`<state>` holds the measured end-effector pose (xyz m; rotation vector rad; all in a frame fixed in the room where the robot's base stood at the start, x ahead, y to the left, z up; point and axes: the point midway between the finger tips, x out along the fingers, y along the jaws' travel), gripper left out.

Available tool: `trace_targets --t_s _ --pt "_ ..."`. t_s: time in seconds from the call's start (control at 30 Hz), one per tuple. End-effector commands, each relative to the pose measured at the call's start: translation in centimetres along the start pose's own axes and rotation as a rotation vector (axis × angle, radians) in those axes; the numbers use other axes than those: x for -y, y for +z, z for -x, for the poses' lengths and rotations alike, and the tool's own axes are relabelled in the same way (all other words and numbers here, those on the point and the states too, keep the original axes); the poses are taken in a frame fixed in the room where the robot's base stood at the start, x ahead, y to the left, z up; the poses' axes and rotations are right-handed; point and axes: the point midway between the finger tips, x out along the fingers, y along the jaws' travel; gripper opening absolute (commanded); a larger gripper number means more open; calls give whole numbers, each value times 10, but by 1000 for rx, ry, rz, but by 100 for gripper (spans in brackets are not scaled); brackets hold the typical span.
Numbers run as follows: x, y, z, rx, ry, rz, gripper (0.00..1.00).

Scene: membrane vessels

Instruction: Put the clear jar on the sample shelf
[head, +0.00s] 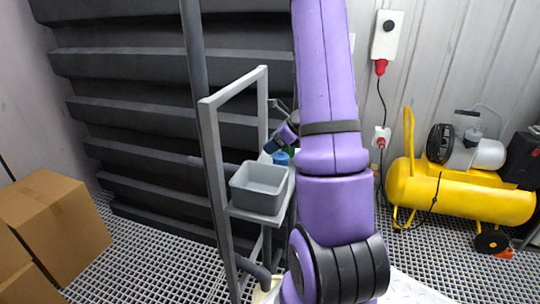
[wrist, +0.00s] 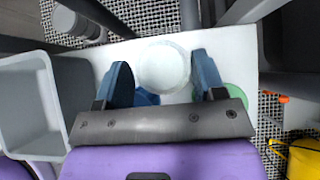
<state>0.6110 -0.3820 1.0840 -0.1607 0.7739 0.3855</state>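In the wrist view a round, clear, pale jar (wrist: 163,60) stands on a white surface (wrist: 110,52), seen from above. My gripper (wrist: 160,78) is open, with one blue finger on each side of the jar and a visible gap on both sides. A blue item (wrist: 147,97) and a green round item (wrist: 236,98) sit close to the fingers, both partly hidden by the gripper. In the head view my arm hides the jar, and a blue item (head: 281,157) shows beside the arm. I cannot tell which surface is the sample shelf.
A grey bin (head: 259,188) stands on the grey frame stand (head: 212,150); it also shows in the wrist view (wrist: 22,105). Bars of the stand are near the gripper. A yellow compressor (head: 460,195) is at right, cardboard boxes (head: 55,225) at left.

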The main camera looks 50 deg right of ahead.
Motion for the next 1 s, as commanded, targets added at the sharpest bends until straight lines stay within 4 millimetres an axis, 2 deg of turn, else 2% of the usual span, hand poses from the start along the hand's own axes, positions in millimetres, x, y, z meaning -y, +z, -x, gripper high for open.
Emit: trace_targets --t_s 0.07,0.1,0.33,0.37,0.4,0.93,1.0 --pt "0 0 0 0 0 0 40" --pt "0 0 0 0 0 0 36" --pt "0 1 1 0 0 1 36" --pt "0 2 2 0 0 1 24" --pt "0 5 5 1 -1 2 19" --pt "0 64 64 2 -1 2 20" --pt "0 68 68 1 0 1 6"
